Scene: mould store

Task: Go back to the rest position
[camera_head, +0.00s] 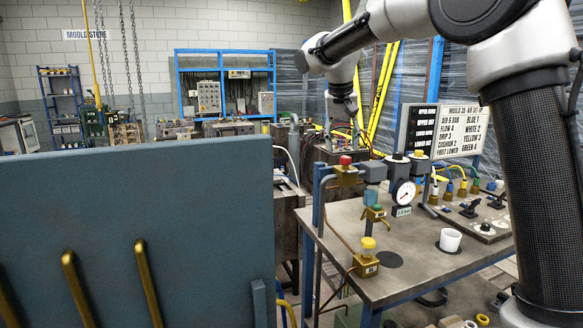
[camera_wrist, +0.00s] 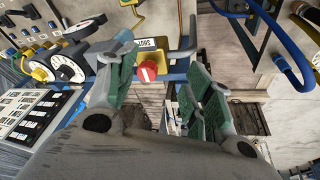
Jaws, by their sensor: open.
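My arm reaches in from the right side of the head view, with its upper links high over the bench. My gripper (camera_head: 347,122) points down behind the bench's left part in that picture. In the wrist view my gripper (camera_wrist: 160,62) shows two grey fingers with green pads, spread apart. Nothing is held between them. A red knob (camera_wrist: 148,71) on a yellow body shows beyond the gap; I see no contact with it.
The metal bench (camera_head: 430,262) carries a pressure gauge (camera_head: 403,192), a white cup (camera_head: 450,240), valves and hoses. A label board (camera_head: 460,130) stands behind. A large blue-grey panel (camera_head: 140,220) blocks the left foreground. Chains (camera_head: 130,60) hang at the back left.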

